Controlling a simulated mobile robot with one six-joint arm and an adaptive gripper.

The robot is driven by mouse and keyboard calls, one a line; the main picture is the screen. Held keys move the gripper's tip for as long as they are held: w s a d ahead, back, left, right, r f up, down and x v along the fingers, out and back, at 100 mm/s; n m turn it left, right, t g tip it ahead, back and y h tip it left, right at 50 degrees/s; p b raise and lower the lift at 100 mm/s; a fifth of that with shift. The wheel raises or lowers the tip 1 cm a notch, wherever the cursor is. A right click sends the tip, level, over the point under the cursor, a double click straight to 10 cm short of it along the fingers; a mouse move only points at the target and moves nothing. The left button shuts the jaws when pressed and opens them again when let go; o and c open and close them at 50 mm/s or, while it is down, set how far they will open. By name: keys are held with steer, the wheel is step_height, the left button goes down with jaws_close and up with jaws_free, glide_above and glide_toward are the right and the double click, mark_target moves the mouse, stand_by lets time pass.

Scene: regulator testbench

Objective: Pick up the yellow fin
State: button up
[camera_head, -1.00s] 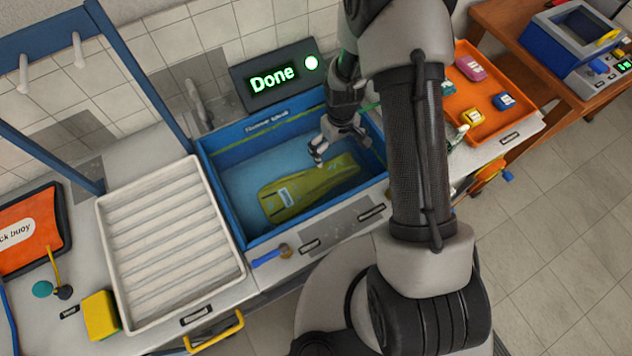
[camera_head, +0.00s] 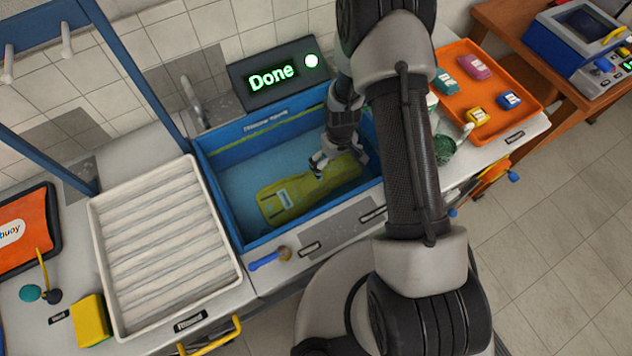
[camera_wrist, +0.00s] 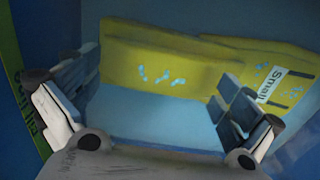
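The yellow fin (camera_head: 308,191) lies in the water of the blue rinse basin (camera_head: 222,211) in the head view. It has a white label and pale blue marks. In the wrist view the fin (camera_wrist: 165,75) spans the upper middle, with a label reading "Small" at its right. My gripper (camera_head: 335,165) is low inside the basin at the fin's upper right part. In the wrist view my gripper (camera_wrist: 165,108) has its fingers wide apart with nothing held between them. The right finger overlaps part of the fin in the picture; I cannot tell whether they touch.
A white ribbed tray (camera_head: 97,228) stands left of the basin. A screen reading "Done" (camera_head: 272,80) stands behind it. An orange tray (camera_head: 500,128) with several small coloured items lies to the right. A yellow sponge (camera_head: 92,318) sits at the lower left.

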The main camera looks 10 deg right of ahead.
steer(key=c, duration=1.8)
steer(key=shift+c, duration=0.2)
steer(key=shift+r, duration=0.15)
step_height(320, 180, up, 26)
steer(key=s+a+m+p, duration=0.1)
steer(key=s+m+p, duration=0.1)
steer(key=p, duration=0.3)
steer(key=shift+a+r+m+p, duration=0.2)
steer(key=shift+m+p, duration=0.2)
steer(key=shift+m, duration=0.4)
steer(key=shift+s, duration=0.1)
